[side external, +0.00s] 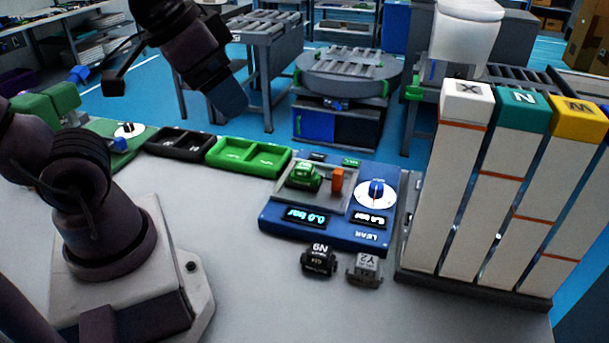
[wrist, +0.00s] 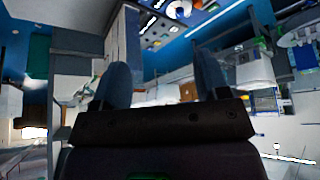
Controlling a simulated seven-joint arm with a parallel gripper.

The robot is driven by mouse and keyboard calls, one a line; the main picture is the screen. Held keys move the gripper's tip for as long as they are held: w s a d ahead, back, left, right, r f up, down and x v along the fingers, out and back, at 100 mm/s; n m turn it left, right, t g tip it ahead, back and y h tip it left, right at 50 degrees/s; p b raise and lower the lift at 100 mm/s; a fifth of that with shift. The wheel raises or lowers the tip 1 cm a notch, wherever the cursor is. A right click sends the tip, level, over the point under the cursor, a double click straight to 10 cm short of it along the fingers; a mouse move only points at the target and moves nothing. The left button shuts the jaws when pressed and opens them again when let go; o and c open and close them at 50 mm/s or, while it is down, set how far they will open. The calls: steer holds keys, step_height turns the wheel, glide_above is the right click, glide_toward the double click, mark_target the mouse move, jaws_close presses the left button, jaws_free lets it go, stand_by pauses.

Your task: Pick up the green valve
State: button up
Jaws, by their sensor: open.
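My gripper (side external: 230,102) is high in the upper left of the side view, well above and away from the valve. In the wrist view my gripper (wrist: 162,70) has its two fingers wide apart, with nothing held between them. Part of the blue tester (wrist: 172,28) with its white dial shows at the top edge there. I cannot make out the valve in the wrist view.
A green tray (side external: 248,157) and a black tray (side external: 180,143) stand left of the tester. Tall white bins (side external: 455,190) rise close on its right. Two small dark and grey fittings (side external: 318,261) lie in front.

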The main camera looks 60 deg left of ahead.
steer(key=m+g, duration=0.6)
steer(key=m, duration=0.3)
glide_above(304, 165)
step_height(304, 165, down, 18)
steer(key=f, duration=0.7)
steer(key=shift+w+d, duration=0.1)
steer(key=shift+w, duration=0.15)
steer(key=shift+s+f, duration=0.15)
steer(key=shift+f, duration=1.2)
steer(key=shift+s+f, duration=0.1)
steer(key=shift+f, duration=1.2)
steer(key=shift+c, duration=0.5)
